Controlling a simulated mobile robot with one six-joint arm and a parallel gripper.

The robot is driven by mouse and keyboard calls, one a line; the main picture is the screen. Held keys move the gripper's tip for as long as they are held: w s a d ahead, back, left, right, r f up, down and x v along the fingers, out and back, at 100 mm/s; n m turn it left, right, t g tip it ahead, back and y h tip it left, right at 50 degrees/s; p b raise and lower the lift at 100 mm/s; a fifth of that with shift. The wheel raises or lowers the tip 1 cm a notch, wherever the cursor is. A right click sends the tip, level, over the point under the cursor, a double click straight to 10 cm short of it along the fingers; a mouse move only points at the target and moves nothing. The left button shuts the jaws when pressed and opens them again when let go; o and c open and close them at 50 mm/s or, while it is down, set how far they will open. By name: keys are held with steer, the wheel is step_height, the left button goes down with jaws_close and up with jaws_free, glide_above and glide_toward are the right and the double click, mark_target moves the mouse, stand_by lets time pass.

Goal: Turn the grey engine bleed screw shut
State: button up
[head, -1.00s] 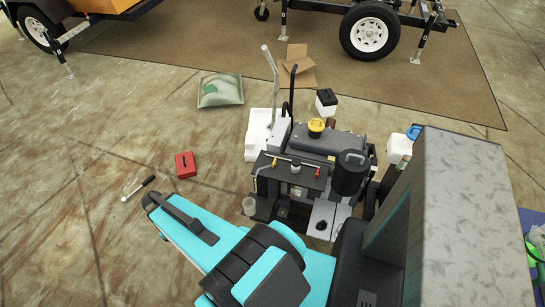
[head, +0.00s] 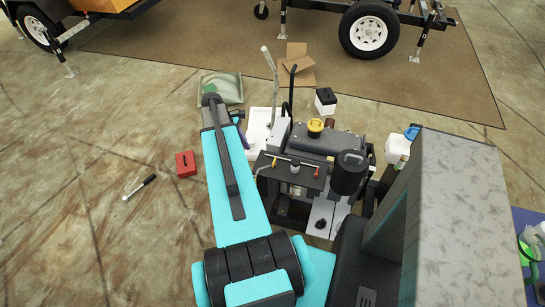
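The engine unit (head: 325,142) stands on the floor at the centre right of the head view, with a yellow cap (head: 315,125) on top and a black cylinder (head: 350,172) on its right. A dark plate (head: 290,176) on its near side carries small fittings, with a yellow one on the left and a red one on the right. The grey bleed screw is too small to make out among them. My arm reaches up the picture, left of the engine. My gripper cannot be made out; dark wrist parts show beyond the arm's far end.
A white tray (head: 258,125) and a grey-green tray (head: 228,91) lie behind my arm. A red box (head: 186,164) and a black-handled tool (head: 139,187) lie on open floor at left. A white container (head: 397,149) stands right of the engine. A cardboard box (head: 295,70) lies behind.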

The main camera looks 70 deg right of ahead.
mark_target(274, 161)
steer(key=s+d+r, duration=0.4)
steer(key=s+d, duration=0.1)
steer(key=d, duration=0.1)
steer(key=shift+s+d+r, duration=0.2)
steer(key=shift+r, duration=0.15)
steer(key=shift+f, duration=0.15)
steer(key=shift+p+x, duration=2.1)
steer(key=shift+x, duration=4.65)
steer(key=shift+c, duration=0.3)
steer(key=c, duration=1)
steer(key=shift+d, duration=0.1)
